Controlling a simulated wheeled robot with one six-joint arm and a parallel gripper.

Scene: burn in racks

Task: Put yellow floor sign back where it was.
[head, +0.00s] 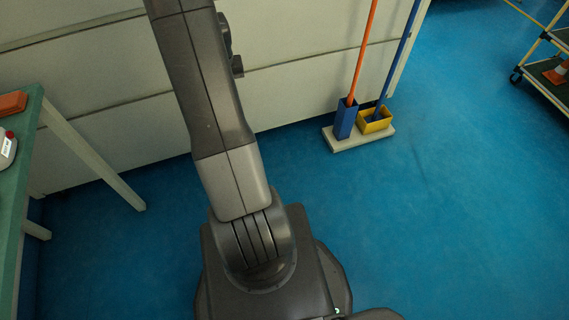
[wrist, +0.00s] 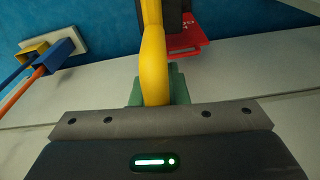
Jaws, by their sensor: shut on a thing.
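In the wrist view my gripper (wrist: 158,88) is shut on a yellow curved part (wrist: 152,50), which I take to be the yellow floor sign. It runs from between the green finger pads up past the top edge of the picture. Only this part of the sign shows. A dark grey panel and a red plate with pale lettering (wrist: 187,38) show just behind it; I cannot tell whether they belong to it. The head view shows my arm but neither the gripper nor the sign.
A pale stand (head: 361,139) with a blue holder, a yellow holder and two long poles stands by the pale wall (head: 290,95). A green-topped table (head: 31,130) is at left. A cart (head: 545,85) carrying an orange cone is at upper right. Blue floor at right is clear.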

